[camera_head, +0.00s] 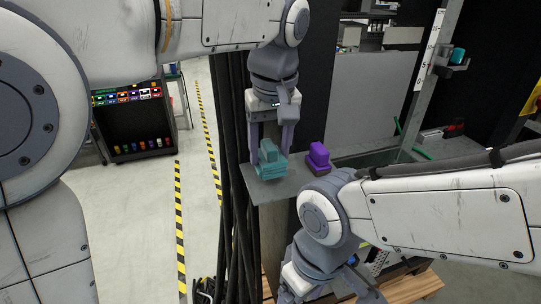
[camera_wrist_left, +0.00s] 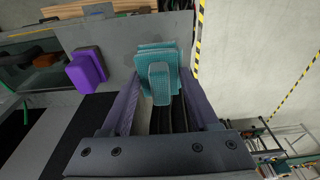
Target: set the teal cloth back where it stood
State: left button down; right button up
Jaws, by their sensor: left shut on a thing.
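The teal cloth (camera_head: 271,164) is a folded, stepped block at the left end of a grey shelf (camera_head: 297,184). My left gripper (camera_head: 271,147) points down from above and is shut on the teal cloth. The left wrist view shows the teal cloth (camera_wrist_left: 160,80) between the two fingers of my left gripper (camera_wrist_left: 160,93). I cannot tell whether its underside touches the shelf. My right gripper (camera_head: 335,290) is low at the bottom edge, partly cut off, and its jaws are unclear.
A purple folded cloth (camera_head: 318,158) sits on the shelf to the right of the teal one; it also shows in the left wrist view (camera_wrist_left: 86,70). Dark cables (camera_head: 237,150) hang just left of the shelf. A small teal object (camera_head: 458,55) is on a bracket at upper right.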

pick_arm(q)
jog(key=shift+f, duration=0.6)
jog(key=shift+f+p, duration=0.2)
jog(key=shift+p, duration=0.35)
jog(key=shift+f, duration=0.25)
jog(key=shift+f, duration=0.1)
jog(key=shift+f, duration=0.1)
jog(key=shift+c, duration=0.7)
grip_release()
